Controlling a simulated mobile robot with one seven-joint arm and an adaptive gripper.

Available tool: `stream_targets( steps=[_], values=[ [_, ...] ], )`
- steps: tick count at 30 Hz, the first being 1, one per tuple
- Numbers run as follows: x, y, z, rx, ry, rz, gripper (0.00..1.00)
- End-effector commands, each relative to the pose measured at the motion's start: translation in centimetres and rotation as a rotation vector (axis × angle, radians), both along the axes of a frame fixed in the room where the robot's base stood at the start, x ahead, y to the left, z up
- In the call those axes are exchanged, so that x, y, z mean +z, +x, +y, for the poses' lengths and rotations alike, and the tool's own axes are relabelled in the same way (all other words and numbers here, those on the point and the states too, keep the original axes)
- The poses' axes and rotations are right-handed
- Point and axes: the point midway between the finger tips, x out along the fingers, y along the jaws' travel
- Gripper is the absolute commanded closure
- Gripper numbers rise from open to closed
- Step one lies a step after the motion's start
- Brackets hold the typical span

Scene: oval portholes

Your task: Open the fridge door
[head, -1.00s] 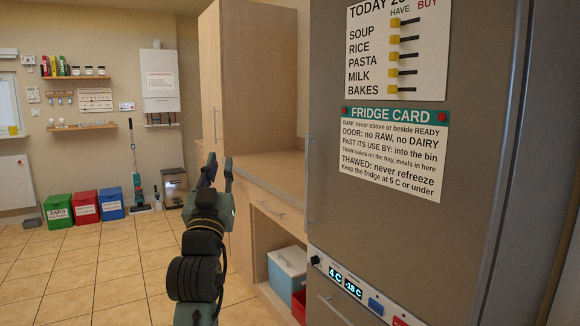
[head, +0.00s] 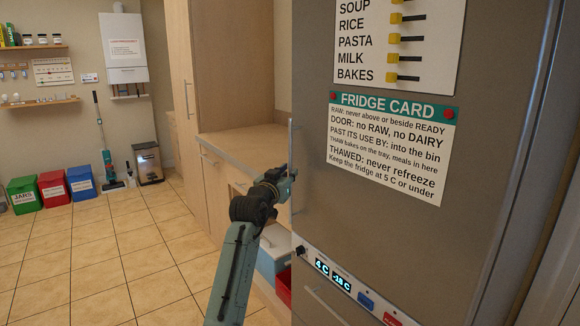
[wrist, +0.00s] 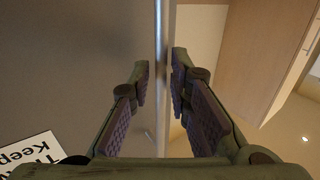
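The fridge door (head: 400,225) is a tall grey panel on the right in the head view, and it looks shut. Its slim vertical metal handle (head: 292,165) runs along the door's left edge. In the wrist view the handle (wrist: 160,60) runs down the middle, between the two fingers. My gripper (head: 283,178) is at the handle's lower half in the head view. In the wrist view my gripper (wrist: 160,85) is open, with a finger on each side of the bar and a visible gap at least on the right.
A wooden counter (head: 240,140) and tall cupboard (head: 235,70) stand left of the fridge. A blue-and-white box (head: 272,258) sits in the space under the counter. A display panel (head: 335,275) lies below the fridge door. The tiled floor (head: 110,265) on the left is clear.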

Motion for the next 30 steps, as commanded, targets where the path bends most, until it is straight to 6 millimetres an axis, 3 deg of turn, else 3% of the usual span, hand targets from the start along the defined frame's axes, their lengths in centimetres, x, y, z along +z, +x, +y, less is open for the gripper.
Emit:
stream_targets(
  steps=[6,16,24,30],
  values=[
    [0.1,2.0,-0.7,0.0,0.0,0.0,0.82],
    [0.0,2.4,-0.8,0.001,0.0,-0.001,0.82],
    [0.0,2.3,-0.8,0.001,0.0,-0.001,1.0],
    [0.0,2.3,-0.8,0.001,0.0,-0.001,1.0]
  ],
)
